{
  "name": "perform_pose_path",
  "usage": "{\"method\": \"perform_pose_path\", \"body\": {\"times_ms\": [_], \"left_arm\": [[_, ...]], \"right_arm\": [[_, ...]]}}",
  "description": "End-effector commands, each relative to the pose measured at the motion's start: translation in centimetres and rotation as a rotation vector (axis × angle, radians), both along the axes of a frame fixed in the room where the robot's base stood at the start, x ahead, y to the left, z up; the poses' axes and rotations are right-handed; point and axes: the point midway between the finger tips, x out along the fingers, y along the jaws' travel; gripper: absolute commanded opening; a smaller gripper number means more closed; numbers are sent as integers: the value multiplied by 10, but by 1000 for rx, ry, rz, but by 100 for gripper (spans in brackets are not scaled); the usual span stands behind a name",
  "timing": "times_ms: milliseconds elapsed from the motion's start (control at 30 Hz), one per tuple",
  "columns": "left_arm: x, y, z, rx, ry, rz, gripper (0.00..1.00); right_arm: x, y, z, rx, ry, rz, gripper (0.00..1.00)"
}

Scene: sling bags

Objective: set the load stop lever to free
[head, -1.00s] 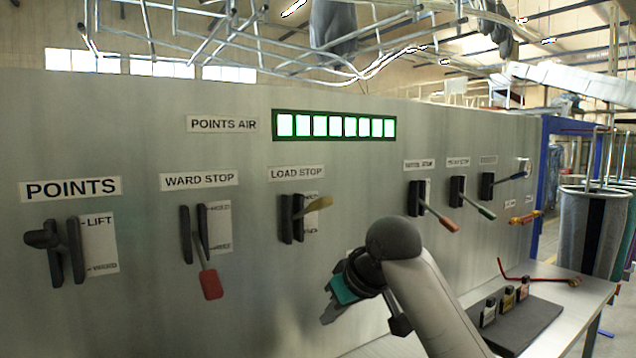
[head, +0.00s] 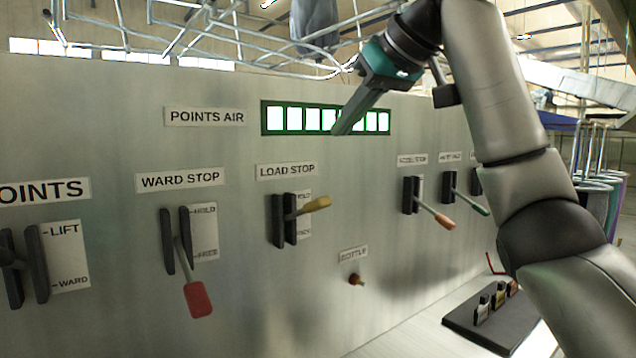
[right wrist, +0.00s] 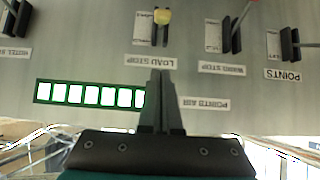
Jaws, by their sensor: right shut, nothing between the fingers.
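The load stop lever (head: 316,205) has a yellow handle between two dark side plates, under the LOAD STOP label (head: 287,170). Its handle points right and slightly up, near the upper HOLD end of its scale plate; FREE is at the lower end. My right gripper (head: 340,131) is shut and empty, in front of the green-lit panel, above and right of the lever and apart from it. In the right wrist view, which is upside down, the shut fingers (right wrist: 160,78) point toward the yellow handle (right wrist: 162,17). My left gripper is not in view.
The ward stop lever (head: 199,298) with a red handle hangs down to the left. A bottle knob (head: 356,279) sits below right. Overhead rails (head: 190,30) run above the panel.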

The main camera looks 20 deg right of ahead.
Motion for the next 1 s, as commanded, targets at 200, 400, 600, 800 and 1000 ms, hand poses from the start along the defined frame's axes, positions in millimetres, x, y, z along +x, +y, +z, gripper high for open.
{"method": "perform_pose_path", "body": {"times_ms": [200, 400, 600, 800, 1000], "left_arm": [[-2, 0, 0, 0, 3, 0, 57], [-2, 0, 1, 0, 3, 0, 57], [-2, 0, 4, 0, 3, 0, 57], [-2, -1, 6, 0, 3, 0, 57], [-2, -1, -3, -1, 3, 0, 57]], "right_arm": [[1, 0, -1, 0, 0, 0, 0], [16, 6, -14, -1, 4, 0, 0], [46, 17, -41, -1, 5, 1, 0], [75, 27, -68, -1, 3, 0, 0], [63, 22, -90, -2, 0, 0, 0]]}}
